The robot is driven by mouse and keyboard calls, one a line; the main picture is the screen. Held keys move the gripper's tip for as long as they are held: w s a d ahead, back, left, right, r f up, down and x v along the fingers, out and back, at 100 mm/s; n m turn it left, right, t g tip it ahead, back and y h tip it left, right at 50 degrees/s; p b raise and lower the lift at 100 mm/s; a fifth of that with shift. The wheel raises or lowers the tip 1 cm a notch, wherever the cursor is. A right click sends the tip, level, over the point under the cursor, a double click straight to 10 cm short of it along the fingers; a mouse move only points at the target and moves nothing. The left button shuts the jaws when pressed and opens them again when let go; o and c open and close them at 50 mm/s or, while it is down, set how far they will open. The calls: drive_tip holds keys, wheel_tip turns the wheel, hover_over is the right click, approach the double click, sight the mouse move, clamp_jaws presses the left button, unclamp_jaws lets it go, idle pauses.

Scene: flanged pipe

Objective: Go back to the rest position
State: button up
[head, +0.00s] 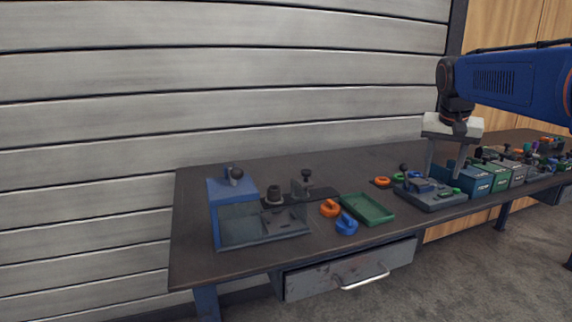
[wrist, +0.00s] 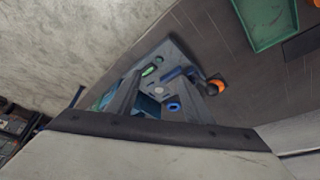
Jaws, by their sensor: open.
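My gripper (head: 447,160) is at the right in the head view, at the end of my blue arm, pointing down above the grey fixture block (head: 430,194) on the bench. Its two fingers are apart with nothing visible held between them. In the wrist view my gripper (wrist: 160,95) is also open, and the fixture block (wrist: 172,62) with a blue ring (wrist: 174,106) and a green part shows beyond and between the fingers. How far the fingertips are above the block cannot be told.
The dark bench (head: 330,170) carries a blue-framed box (head: 234,190), an orange piece (head: 329,208), a blue piece (head: 346,223) and a green tray (head: 367,209). Several bins (head: 492,176) stand right of my gripper. A slatted wall is behind; the bench's back middle is clear.

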drive_tip(key=s+a+f+n, duration=0.2)
drive_tip(key=s+a+f, duration=0.2)
drive_tip(key=s+f, duration=0.3)
drive_tip(key=s+a+f+n+y, duration=0.1)
drive_tip(key=s+a+f, duration=0.3)
drive_tip(key=s, duration=0.9)
drive_tip(key=s+a+f+n+t+y, duration=0.1)
drive_tip(key=s+a+f+n, duration=0.2)
drive_tip(key=s+f, duration=0.8)
drive_tip(key=shift+a, duration=0.85)
